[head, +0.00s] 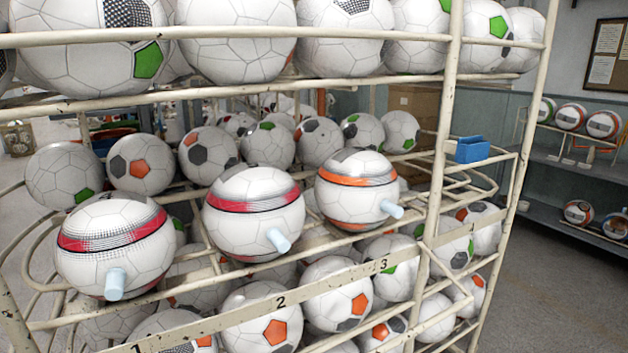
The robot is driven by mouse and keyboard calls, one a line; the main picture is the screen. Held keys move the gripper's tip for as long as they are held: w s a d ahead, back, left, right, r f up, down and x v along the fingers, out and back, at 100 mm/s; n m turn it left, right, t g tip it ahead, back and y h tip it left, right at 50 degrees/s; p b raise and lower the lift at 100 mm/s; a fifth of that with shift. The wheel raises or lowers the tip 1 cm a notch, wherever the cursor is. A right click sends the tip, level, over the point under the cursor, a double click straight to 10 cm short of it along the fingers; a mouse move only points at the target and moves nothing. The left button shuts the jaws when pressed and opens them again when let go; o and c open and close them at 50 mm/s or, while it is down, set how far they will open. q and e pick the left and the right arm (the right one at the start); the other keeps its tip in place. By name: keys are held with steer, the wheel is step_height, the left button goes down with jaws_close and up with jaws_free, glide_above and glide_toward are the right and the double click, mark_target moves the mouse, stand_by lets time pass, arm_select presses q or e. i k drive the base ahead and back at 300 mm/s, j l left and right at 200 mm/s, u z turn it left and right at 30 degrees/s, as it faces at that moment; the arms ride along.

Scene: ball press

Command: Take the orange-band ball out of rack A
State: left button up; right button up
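The orange-band ball (352,207) sits in the front row of the cream metal rack (449,120), above the number 3 on the rail. It is white with an orange stripe and a grey patterned top, and a light-blue peg sticks out at its lower right. Two red-band balls sit to its left, one above number 2 (250,220) and one near number 1 (105,260), each with a light-blue peg. No letter shows on the rack. Neither of my grippers is in view.
A shelf bar with large balls (245,45) runs above. A rack post stands right of the orange-band ball. A blue box (472,149) sits at the rack's right. Open floor (560,290) lies right.

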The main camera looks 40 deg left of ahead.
mark_target(356, 190)
steer(key=i+l+u, duration=0.15)
steer(key=u, duration=0.3)
steer(key=i+l+u, duration=0.5)
steer(key=u, duration=0.35)
steer(key=i+l+u, duration=0.1)
steer(key=l+u, duration=0.3)
